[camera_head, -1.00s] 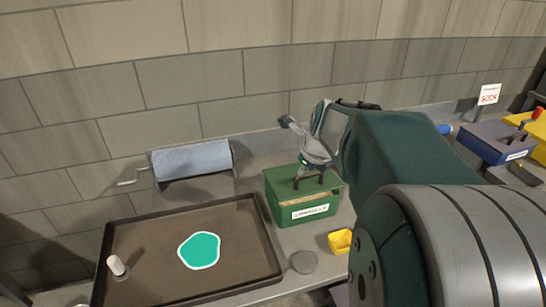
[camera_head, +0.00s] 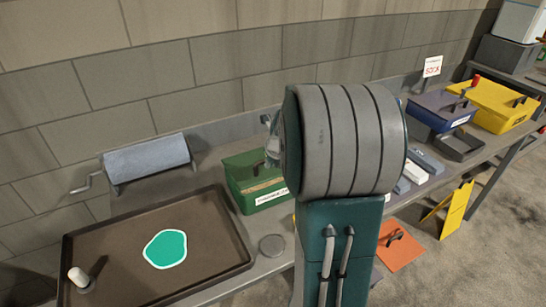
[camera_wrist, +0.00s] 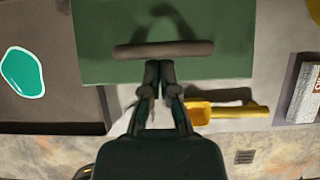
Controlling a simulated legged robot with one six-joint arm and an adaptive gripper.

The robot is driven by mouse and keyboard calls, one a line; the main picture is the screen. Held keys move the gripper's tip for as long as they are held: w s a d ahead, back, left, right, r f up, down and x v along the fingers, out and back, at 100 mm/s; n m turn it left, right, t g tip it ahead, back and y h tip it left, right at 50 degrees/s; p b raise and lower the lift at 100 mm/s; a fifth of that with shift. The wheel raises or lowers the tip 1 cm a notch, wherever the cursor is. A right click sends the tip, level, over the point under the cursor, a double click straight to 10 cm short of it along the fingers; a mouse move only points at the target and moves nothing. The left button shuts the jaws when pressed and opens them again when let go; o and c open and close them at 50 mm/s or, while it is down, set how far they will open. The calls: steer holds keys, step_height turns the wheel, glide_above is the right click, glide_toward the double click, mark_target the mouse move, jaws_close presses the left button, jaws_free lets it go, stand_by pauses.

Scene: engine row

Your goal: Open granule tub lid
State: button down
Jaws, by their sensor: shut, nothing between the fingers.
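The green granule tub (camera_head: 262,198), with a white label on its front, stands on the bench left of my arm in the head view. A tan strip shows between its front wall and its green lid (camera_head: 243,167); I cannot tell how far the lid is raised. In the wrist view the green lid (camera_wrist: 100,45) fills the top, with its dark bar handle (camera_wrist: 190,49) across it. My gripper (camera_wrist: 158,66) is shut and empty, its fingertips just below the bar in the picture; contact is unclear. In the head view my arm hides most of the gripper and the tub's right side.
A brown tray (camera_head: 215,268) with a teal patch lies left of the tub. A grey roll (camera_head: 147,160) stands behind it, and a grey disc (camera_head: 272,245) lies in front. A yellow scoop (camera_wrist: 225,112) is beside my fingers. Blue (camera_head: 440,110) and yellow (camera_head: 500,105) boxes stand right.

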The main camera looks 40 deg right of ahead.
steer(key=shift+w+f, duration=0.15)
steer(key=shift+f, duration=0.2)
